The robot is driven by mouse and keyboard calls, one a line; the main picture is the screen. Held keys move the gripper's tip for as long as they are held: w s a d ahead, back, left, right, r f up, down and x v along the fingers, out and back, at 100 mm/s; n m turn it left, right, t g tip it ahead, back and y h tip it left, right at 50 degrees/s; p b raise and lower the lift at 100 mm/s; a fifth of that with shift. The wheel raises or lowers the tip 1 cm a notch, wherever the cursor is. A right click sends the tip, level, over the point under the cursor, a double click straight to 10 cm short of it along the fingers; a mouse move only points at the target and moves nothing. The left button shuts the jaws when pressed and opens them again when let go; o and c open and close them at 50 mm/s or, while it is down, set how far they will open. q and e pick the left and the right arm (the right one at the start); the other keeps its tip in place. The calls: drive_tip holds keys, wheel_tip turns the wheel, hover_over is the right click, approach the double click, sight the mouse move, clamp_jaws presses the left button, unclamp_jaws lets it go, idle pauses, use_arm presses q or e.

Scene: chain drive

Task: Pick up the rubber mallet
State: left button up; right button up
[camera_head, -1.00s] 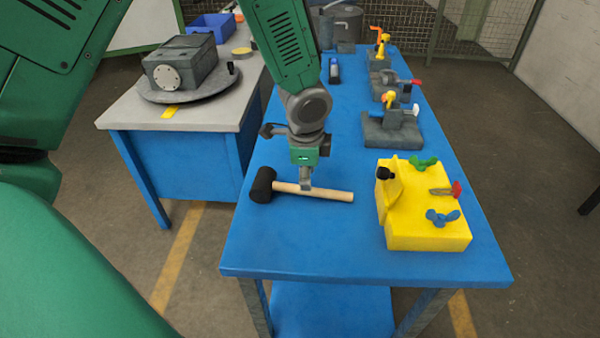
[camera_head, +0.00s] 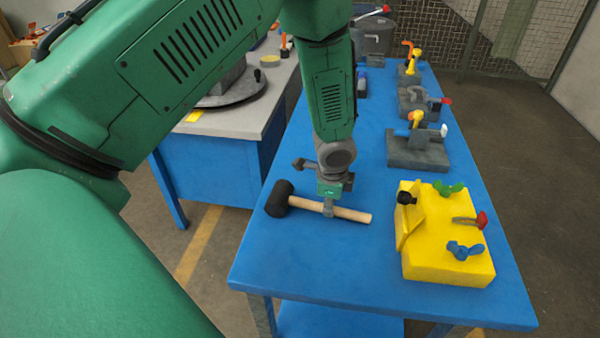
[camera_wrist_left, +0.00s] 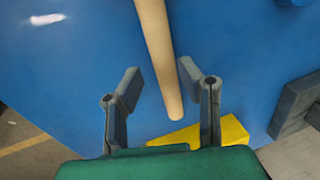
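The rubber mallet has a black head (camera_head: 280,198) and a pale wooden handle (camera_head: 352,214). It lies on the blue table (camera_head: 300,255), head to the left. My left gripper (camera_head: 328,208) points down over the middle of the handle and hides a small part of it. In the left wrist view the two grey fingers (camera_wrist_left: 160,80) stand apart, with the handle (camera_wrist_left: 155,35) running between them. A gap shows on both sides of the handle. I cannot tell how far the fingertips are above the table. My right gripper is not in view.
A yellow block (camera_head: 445,262) with coloured wing nuts stands right of the mallet. Grey clamp fixtures (camera_head: 418,155) stand behind it. A grey-topped bench (camera_head: 235,118) is at the left. The table in front of the mallet is clear.

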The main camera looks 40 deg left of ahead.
use_arm(q)
drive_tip(key=f, duration=0.1)
drive_tip(key=a+f, duration=0.1)
drive_tip(key=w+a+f, duration=0.1)
drive_tip(key=shift+f, duration=0.4)
drive_tip(key=shift+s+d+r, duration=0.1)
drive_tip(key=shift+s+d, duration=0.05)
drive_tip(key=shift+d, duration=0.15)
drive_tip(key=shift+c, duration=0.3)
drive_tip(key=shift+d, duration=0.15)
drive_tip(key=c, duration=0.7)
drive_tip(key=shift+d, duration=0.15)
clamp_jaws()
drive_tip(key=shift+r, duration=0.1)
